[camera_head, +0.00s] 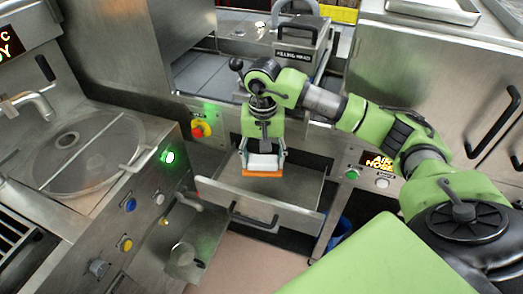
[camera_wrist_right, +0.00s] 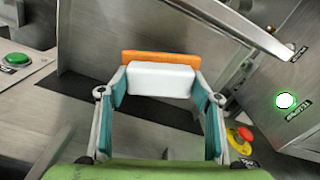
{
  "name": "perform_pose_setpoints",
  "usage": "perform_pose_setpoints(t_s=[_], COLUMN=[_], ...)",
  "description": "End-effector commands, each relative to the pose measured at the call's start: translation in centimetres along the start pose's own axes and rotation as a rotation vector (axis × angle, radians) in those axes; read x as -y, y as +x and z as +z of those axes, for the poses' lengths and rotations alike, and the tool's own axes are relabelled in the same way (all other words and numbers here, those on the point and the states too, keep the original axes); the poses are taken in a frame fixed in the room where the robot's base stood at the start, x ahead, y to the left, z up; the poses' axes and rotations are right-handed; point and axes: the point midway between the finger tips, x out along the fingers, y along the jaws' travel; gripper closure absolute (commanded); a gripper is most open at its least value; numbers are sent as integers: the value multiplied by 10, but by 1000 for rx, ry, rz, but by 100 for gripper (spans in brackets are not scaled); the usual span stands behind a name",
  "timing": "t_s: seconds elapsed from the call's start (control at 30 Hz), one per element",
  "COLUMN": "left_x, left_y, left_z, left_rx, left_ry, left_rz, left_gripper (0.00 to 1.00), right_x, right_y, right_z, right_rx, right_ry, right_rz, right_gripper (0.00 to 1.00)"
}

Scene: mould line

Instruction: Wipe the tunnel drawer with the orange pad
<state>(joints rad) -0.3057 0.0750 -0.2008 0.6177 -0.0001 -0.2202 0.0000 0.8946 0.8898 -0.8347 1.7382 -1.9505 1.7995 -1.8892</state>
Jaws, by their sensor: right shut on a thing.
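The orange pad (camera_head: 262,173) is the orange underside of a white block (camera_head: 263,162). In the right wrist view the orange strip (camera_wrist_right: 160,58) shows along the far edge of the white block (camera_wrist_right: 160,80). My right gripper (camera_head: 263,158) is shut on this block, with a teal-lined finger on each side, and points down. The open metal drawer (camera_head: 300,190) is pulled out below the machine, and the pad is over its back-left part. Whether the pad touches the drawer floor I cannot tell. My left gripper is not in view.
The drawer's front panel and handle (camera_head: 255,220) stand up in front of the pad. On the left is a round steel basin (camera_head: 75,150) and a panel with a lit green button (camera_head: 168,157). A metal box labelled filling head (camera_head: 297,50) stands behind. A blue bin (camera_head: 340,230) is at lower right.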

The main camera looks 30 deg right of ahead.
Motion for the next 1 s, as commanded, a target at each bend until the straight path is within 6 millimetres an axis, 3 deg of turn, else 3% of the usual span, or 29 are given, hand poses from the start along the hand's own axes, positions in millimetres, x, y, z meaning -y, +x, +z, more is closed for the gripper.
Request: perform_pose_setpoints(t_s=[0.23, 0.83, 0.93, 1.0], left_x=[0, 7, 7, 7], left_y=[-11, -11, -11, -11], left_z=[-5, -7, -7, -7], left_rx=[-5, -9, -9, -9], left_ry=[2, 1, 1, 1], left_rz=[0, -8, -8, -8], left_gripper=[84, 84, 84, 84], right_x=[0, 1, 10, 19], right_y=[-20, -22, -29, -39], right_z=[3, 5, 18, 38], right_rx=[-1, -1, -4, -7], right_ry=[7, 1, -53, -130], right_rz=[-1, -2, -11, -19], right_gripper=[69, 69, 69, 69])
